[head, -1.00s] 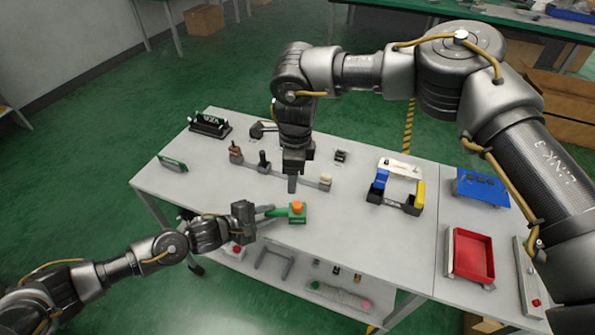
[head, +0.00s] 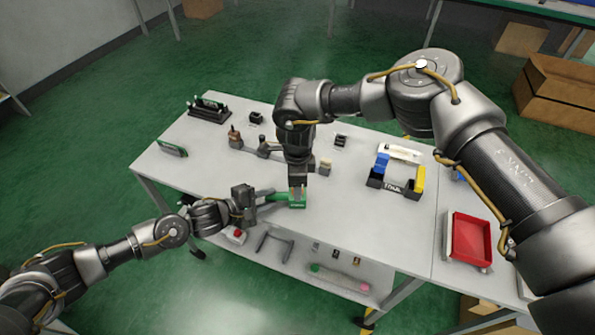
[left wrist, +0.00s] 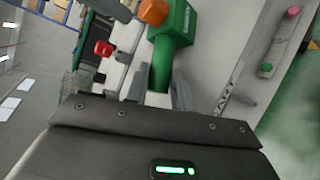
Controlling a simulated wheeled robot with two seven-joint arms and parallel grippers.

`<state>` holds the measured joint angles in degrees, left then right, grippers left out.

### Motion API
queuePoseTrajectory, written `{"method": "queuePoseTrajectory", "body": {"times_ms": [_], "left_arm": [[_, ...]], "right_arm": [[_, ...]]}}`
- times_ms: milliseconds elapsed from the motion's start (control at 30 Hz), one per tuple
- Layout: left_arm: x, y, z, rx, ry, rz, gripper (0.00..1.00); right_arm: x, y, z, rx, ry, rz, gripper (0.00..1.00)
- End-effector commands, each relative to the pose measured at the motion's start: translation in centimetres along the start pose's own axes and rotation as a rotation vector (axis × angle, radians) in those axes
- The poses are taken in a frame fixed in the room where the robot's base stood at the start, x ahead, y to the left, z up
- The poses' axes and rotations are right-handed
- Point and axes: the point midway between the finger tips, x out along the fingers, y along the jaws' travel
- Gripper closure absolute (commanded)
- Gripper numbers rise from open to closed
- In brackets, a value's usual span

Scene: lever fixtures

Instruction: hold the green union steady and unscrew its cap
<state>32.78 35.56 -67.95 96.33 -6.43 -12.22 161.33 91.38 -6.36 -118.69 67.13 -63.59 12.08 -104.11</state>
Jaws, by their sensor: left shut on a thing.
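The green union (head: 297,203) sits on the table near its front edge. My left gripper (head: 272,196) comes from the left and is shut on the union's green body, which also shows between its fingers in the left wrist view (left wrist: 163,76). The orange cap (left wrist: 153,12) sits on the union in the left wrist view. My right gripper (head: 297,190) points down right over the union in the head view and mostly hides the cap. Whether its fingers are closed on the cap cannot be made out.
A lever fixture with several handles (head: 264,148) stands behind the union. A blue, yellow and black holder (head: 397,180) is to the right, and a red tray (head: 470,238) further right. A green-and-black rack (head: 209,110) stands at the back left. The tabletop between union and holder is clear.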

Motion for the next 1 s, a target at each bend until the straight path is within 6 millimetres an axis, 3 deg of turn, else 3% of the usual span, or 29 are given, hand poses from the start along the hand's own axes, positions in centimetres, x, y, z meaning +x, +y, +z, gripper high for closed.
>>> {"method": "queuePoseTrajectory", "body": {"times_ms": [200, 467, 833, 1000], "left_arm": [[0.00, -0.06, -0.03, 0.000, 0.001, -0.001, 1.00], [0.00, -0.06, -0.04, 0.000, 0.001, -0.001, 1.00], [-0.01, -0.06, -0.04, 0.000, 0.001, -0.001, 1.00], [-0.01, -0.06, -0.05, 0.000, 0.001, -0.001, 1.00]], "right_arm": [[1.29, 0.01, -0.02, 0.000, 0.000, 0.000, 0.44], [1.39, 0.00, -0.02, 0.000, 0.000, 0.000, 0.44], [1.36, 0.00, -0.02, 0.000, 0.000, 0.000, 0.91], [1.34, -0.02, -0.02, -0.031, 0.000, -0.001, 0.91]]}}
